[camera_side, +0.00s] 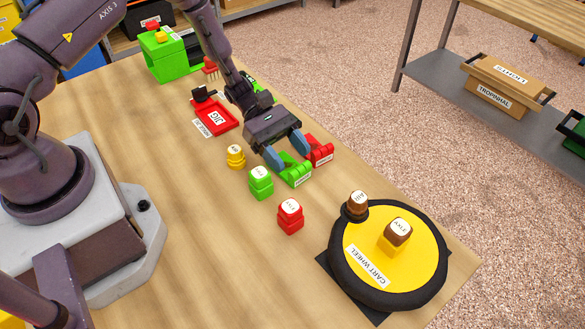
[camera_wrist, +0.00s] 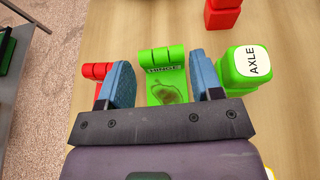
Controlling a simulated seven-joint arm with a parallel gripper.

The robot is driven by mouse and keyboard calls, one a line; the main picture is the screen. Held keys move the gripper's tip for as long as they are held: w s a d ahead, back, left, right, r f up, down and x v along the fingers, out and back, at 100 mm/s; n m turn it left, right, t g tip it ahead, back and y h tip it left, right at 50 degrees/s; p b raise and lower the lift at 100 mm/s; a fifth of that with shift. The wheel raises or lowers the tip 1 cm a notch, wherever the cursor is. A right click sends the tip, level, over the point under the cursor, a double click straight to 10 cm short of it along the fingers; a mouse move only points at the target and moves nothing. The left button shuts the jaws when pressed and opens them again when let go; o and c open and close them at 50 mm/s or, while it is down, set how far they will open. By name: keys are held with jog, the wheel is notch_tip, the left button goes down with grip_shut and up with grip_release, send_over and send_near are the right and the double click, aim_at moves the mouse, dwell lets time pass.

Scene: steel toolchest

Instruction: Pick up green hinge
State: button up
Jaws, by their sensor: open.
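The green hinge (camera_side: 295,170) lies on the wooden table in the side view, touching or very near the red hinge (camera_side: 319,150). In the wrist view the green hinge (camera_wrist: 164,76) shows its "HINGE" label between the two blue fingers. My gripper (camera_side: 284,154) is open, with its fingers low over the green hinge, one on each side. In the wrist view my gripper (camera_wrist: 163,80) has a gap between each finger and the hinge. The red hinge (camera_wrist: 97,73) sits just outside the left finger. I cannot tell how far down the fingertips reach.
A green axle block (camera_wrist: 246,67) stands close outside the right finger; it also shows in the side view (camera_side: 261,183). A red block (camera_side: 290,216), a yellow piece (camera_side: 235,157), a cart wheel (camera_side: 420,265) and a red jig tray (camera_side: 217,121) are around. Table is clear between them.

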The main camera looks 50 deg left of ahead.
aim_at(299, 166)
jog(key=x, duration=0.3)
jog(key=shift+d+f, duration=0.15)
jog(key=shift+d, duration=0.1)
jog(key=shift+c, duration=0.2)
jog(key=c, duration=0.7)
